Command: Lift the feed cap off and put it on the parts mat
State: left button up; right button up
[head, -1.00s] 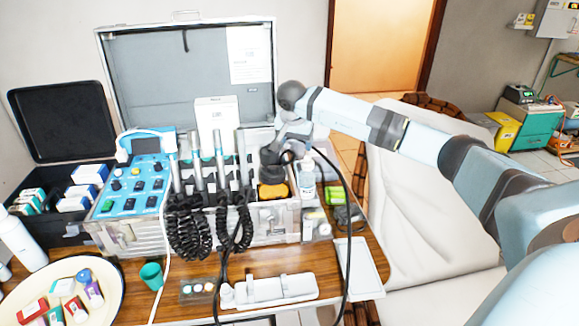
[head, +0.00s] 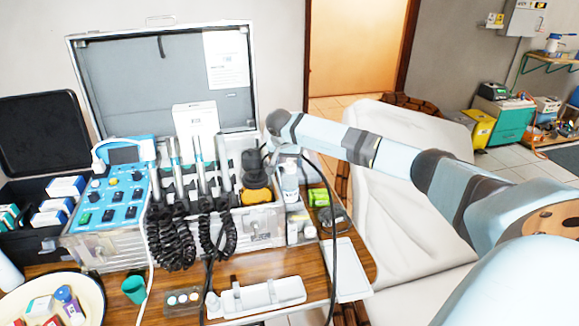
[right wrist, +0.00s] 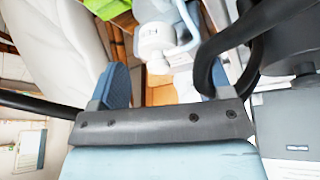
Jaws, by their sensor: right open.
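My right gripper (head: 284,158) is at the right end of the open case, over a clear-white bottle (head: 290,188). In the right wrist view the gripper (right wrist: 163,88) is open, its two blue-padded fingers apart. A white cap-like part with a short nozzle (right wrist: 154,44), which looks like the feed cap, shows beyond and between the fingertips; I see no contact. In the head view the gripper hides the bottle's top. A pale flat sheet (head: 346,268), possibly the parts mat, lies bare at the table's right end. My left gripper is not in view.
A black hose (head: 334,230) loops down from near the gripper past the pale sheet. A dark and yellow unit (head: 256,195) and upright handpieces stand left of the bottle. Green packs (head: 319,197) lie to its right. A white tray (head: 256,297) is in front.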

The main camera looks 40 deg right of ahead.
aim_at(289, 161)
jog(key=x, duration=0.3)
jog(key=shift+s, duration=0.1)
jog(key=c, duration=1)
jog(key=shift+o, duration=0.2)
jog(key=shift+r, duration=0.2)
notch_tip(289, 161, up, 20)
jog(key=shift+f+p, duration=0.15)
jog(key=shift+p, duration=0.25)
